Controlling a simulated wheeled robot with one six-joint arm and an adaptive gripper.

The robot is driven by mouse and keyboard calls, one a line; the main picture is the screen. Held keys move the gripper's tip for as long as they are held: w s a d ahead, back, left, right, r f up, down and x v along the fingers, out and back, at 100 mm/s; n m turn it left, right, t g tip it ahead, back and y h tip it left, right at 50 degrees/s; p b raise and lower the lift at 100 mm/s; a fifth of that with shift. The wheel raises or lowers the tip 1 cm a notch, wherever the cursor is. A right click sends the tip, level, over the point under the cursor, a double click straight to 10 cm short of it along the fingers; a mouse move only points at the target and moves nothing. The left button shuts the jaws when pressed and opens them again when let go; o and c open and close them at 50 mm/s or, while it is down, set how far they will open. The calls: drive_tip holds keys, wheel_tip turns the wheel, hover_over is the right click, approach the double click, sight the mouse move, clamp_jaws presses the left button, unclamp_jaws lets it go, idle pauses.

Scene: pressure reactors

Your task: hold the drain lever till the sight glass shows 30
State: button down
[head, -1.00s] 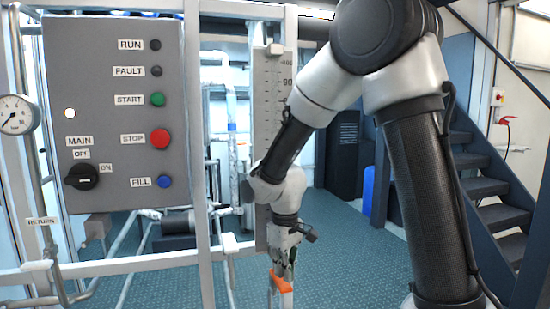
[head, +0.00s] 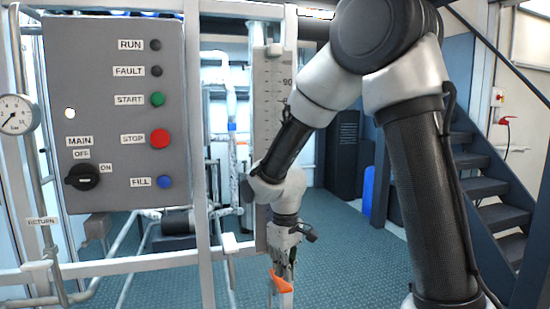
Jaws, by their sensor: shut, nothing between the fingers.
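An orange lever (head: 281,282), which looks like the drain lever, is low in the middle of the head view, tilted down to the right. My gripper (head: 284,262) is shut and empty, pointing down just above it. The fingertips look to be at or against the lever; I cannot tell whether they touch. The sight glass scale (head: 270,120) stands upright behind my arm, with the 90 mark readable near its top. My arm covers its lower right part, and I cannot read the level.
A grey control panel (head: 115,110) with a main switch (head: 83,177) and several buttons and lamps is at the left. A pressure gauge (head: 15,115) is at the far left edge. White frame bars (head: 203,200) run beside the sight glass. Stairs (head: 485,185) rise at the right; teal floor lies between.

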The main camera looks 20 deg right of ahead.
sight(284, 285)
drive_tip(key=shift+f, duration=2.25)
idle(5.3)
